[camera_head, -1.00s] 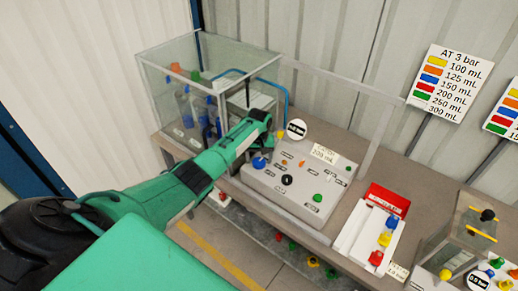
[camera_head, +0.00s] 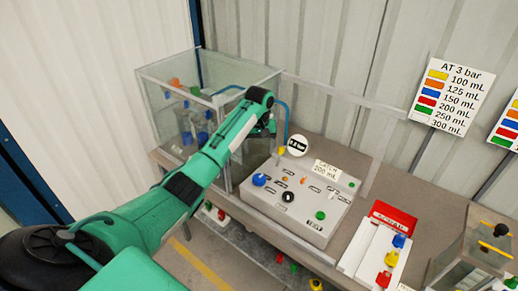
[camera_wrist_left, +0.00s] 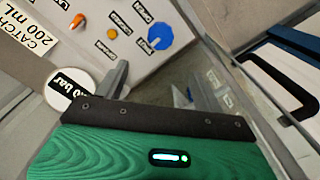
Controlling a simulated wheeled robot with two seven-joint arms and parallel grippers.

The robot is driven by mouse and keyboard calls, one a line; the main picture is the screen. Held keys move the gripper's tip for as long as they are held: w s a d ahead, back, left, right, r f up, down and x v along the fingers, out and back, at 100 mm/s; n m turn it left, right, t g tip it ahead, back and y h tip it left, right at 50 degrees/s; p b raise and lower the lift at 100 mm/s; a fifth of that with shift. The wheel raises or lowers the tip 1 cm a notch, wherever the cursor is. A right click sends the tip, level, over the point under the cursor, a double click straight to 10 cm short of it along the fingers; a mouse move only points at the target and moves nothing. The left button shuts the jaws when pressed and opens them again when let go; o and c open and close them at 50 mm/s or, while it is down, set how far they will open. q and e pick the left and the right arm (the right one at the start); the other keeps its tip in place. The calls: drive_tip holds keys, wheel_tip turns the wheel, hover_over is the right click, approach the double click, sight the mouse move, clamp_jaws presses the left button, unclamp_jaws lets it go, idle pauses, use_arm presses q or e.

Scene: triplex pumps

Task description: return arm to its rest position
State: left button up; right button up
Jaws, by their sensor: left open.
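My green left arm (camera_head: 150,215) reaches in from the lower left in the head view. Its wrist stands in front of the glass case, and my left gripper (camera_head: 265,132) is small and partly hidden below the wrist. In the left wrist view my left gripper (camera_wrist_left: 162,88) is open, with nothing between its fingers. The grey control panel (camera_head: 270,205) lies to the right of the gripper, with a blue knob (camera_head: 259,180), a black knob (camera_head: 288,197) and a green button (camera_head: 320,215). The blue knob also shows in the wrist view (camera_wrist_left: 157,33), apart from the fingers. My right gripper is not in view.
The glass case (camera_head: 160,105) with bottles stands at the back left, close to the arm. A round gauge (camera_head: 297,145) stands at the panel's back edge. A white tray (camera_head: 362,243) with coloured pieces and a second glass case (camera_head: 470,245) are at the right.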

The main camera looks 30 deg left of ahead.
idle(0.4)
use_arm(q)
drive_tip(key=s+d+f+m+t, duration=0.1)
drive_tip(key=s+d+f+m, duration=0.2)
drive_tip(key=s+d+f, duration=0.5)
drive_tip(key=s+d+f+m, duration=0.3)
drive_tip(key=s+d+f, duration=0.35)
drive_tip(key=s, duration=0.35)
drive_tip(key=s+d+r+m+t, duration=0.1)
drive_tip(key=s+d+r+m, duration=0.15)
drive_tip(key=s, duration=0.95)
drive_tip(key=s+d+r+m+t, duration=0.1)
drive_tip(key=s+d+r+t, duration=0.15)
drive_tip(key=s, duration=0.95)
wheel_tip(320, 180, down, 36)
drive_tip(key=s+g+b, duration=0.1)
drive_tip(key=g+b, duration=0.1)
drive_tip(key=b, duration=0.2)
drive_tip(key=s+a+f+b, duration=0.1)
drive_tip(key=s+f+b, duration=0.1)
drive_tip(key=s+f, duration=0.7)
drive_tip(key=s+a+f+g+b, duration=0.1)
drive_tip(key=s+a+f+b, duration=0.1)
drive_tip(key=s+f, duration=0.8)
wheel_tip(320, 180, down, 4)
drive_tip(key=shift+r, duration=0.2)
